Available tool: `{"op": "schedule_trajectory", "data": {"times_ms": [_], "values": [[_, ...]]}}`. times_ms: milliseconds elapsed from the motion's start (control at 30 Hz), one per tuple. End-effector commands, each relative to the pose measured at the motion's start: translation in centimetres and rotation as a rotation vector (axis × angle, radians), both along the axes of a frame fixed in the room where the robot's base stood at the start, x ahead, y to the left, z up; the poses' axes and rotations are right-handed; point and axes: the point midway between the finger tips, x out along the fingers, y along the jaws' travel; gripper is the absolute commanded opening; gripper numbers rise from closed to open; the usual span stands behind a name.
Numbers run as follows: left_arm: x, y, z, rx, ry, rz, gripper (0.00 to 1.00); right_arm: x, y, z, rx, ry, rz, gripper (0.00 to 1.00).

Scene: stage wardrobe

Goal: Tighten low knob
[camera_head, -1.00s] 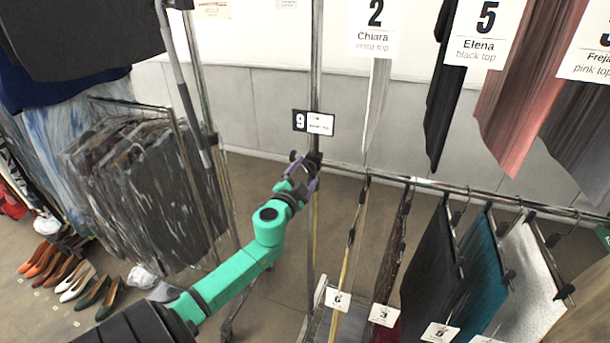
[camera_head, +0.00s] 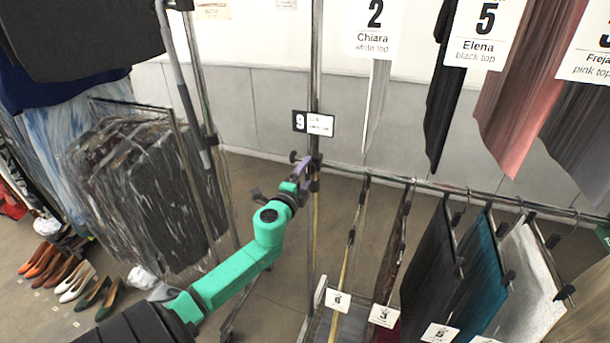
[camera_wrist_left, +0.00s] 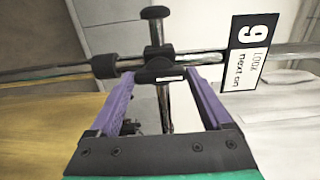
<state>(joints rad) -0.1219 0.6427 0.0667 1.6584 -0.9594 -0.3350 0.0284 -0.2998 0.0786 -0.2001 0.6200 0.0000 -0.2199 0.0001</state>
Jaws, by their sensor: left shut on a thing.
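The low knob, a dark bar-shaped knob with a white stripe (camera_wrist_left: 162,76), sits on the clamp at the chrome upright post (camera_head: 316,90). In the left wrist view it lies crosswise between the two purple fingers of my left gripper (camera_wrist_left: 161,79), which are shut on its ends. In the head view my left gripper (camera_head: 307,172) is at the post, below the black "9" tag, and its fingers hide most of the knob. A round-ended black stub (camera_wrist_left: 155,13) sticks out on the far side of the clamp. My right gripper is in neither view.
The "9" tag (camera_head: 313,123) hangs on the post just above the gripper. A chrome rail (camera_head: 480,192) with hung garments runs right from the post. A rack of dark garments (camera_head: 145,190) and several shoes (camera_head: 75,283) stand at left.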

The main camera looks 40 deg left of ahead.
Motion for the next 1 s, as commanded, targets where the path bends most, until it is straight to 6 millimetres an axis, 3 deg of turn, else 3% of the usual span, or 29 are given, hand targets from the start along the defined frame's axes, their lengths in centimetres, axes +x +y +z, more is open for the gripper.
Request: {"op": "schedule_trajectory", "data": {"times_ms": [400,433,467,767,1000], "values": [[0.0,0.1,0.0,0.010,0.004,0.002,0.27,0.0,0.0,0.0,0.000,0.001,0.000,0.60],[0.0,0.1,0.0,0.010,0.004,0.002,0.94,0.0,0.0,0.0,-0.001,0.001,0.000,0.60],[0.0,0.0,0.0,0.010,0.004,0.002,1.00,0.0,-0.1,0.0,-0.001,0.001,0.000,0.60],[-0.3,-0.1,-0.1,0.007,0.004,0.000,1.00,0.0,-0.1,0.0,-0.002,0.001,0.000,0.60],[-3.5,-1.2,-0.4,0.007,0.007,-0.001,1.00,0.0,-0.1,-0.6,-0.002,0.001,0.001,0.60]]}}
